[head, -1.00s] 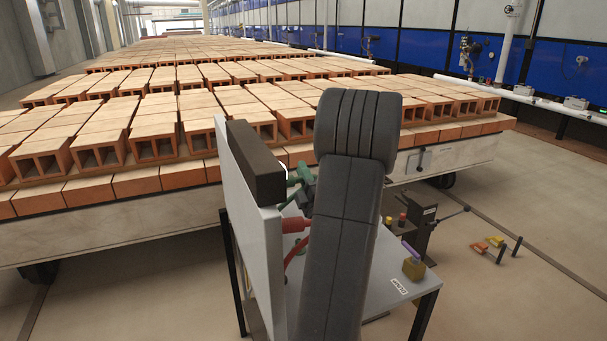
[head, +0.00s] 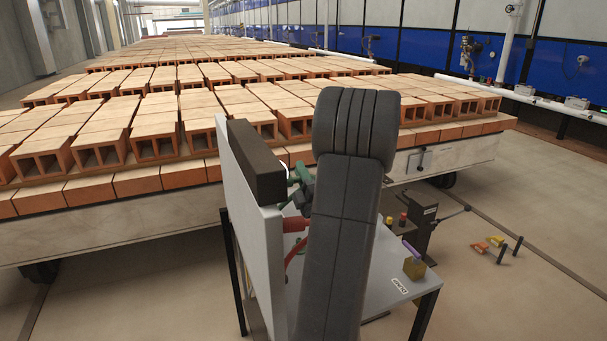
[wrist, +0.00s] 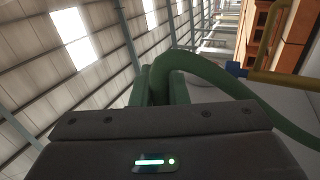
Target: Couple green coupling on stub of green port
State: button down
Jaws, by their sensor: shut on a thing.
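The green coupling (wrist: 165,85) shows in the wrist view just beyond the dark body of my gripper (wrist: 162,108), with a green hose arching from it to the right. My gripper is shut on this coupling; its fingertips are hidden. In the head view, green parts (head: 304,175) show between the grey upright panel and my arm, close to the panel face. I cannot tell there the coupling from the port, nor whether coupling and stub touch. The stub of the green port is not clearly seen in either view.
The grey panel (head: 252,205) carries a dark block (head: 257,163) on top and a red fitting (head: 295,224) with a red hose below the green parts. A table (head: 372,285) holds a yellowish block with a purple top (head: 413,262). A brick-laden car (head: 105,225) stands behind.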

jog(key=shift+s+a, duration=0.4)
jog(key=shift+a, duration=0.5)
jog(key=shift+s+a, duration=0.35)
jog(key=shift+a, duration=0.5)
jog(key=c, duration=1.3)
grip_release()
jog(key=shift+c, duration=0.2)
jog(key=b+v, duration=0.2)
jog(key=v, duration=1.1)
jog(key=shift+s+f, duration=0.2)
jog(key=shift+s, duration=0.1)
jog(key=shift+d, duration=0.15)
